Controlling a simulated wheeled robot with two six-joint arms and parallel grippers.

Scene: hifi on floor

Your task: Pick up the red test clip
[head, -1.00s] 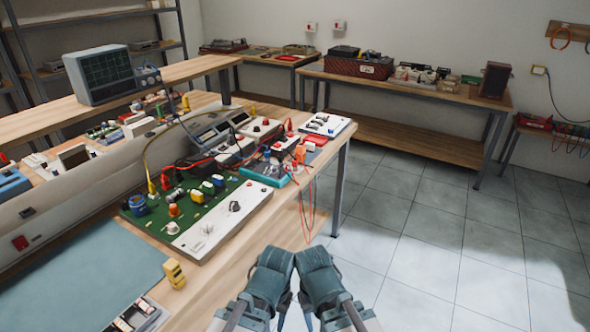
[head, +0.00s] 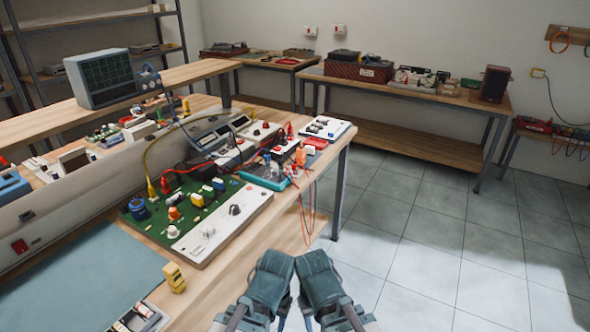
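Small red pieces that look like test clips or plugs stand on the near bench. One (head: 165,186) is at the back edge of the green circuit board (head: 150,212), beside a yellow one. Another red piece (head: 289,131) stands farther back among the instruments. Which one is the red test clip I cannot tell. Thin red leads (head: 304,215) hang over the bench's right edge. My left gripper (head: 268,285) and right gripper (head: 319,285) are side by side at the bottom centre, right of the bench and apart from these pieces. Their fingers are too hidden to judge.
The wooden bench (head: 222,262) bears a white-fronted panel (head: 222,222), a yellow block (head: 174,277), a teal mat (head: 75,285) and a parts tray (head: 140,315). A scope (head: 98,78) stands on the raised shelf. The tiled floor (head: 420,240) to the right is clear.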

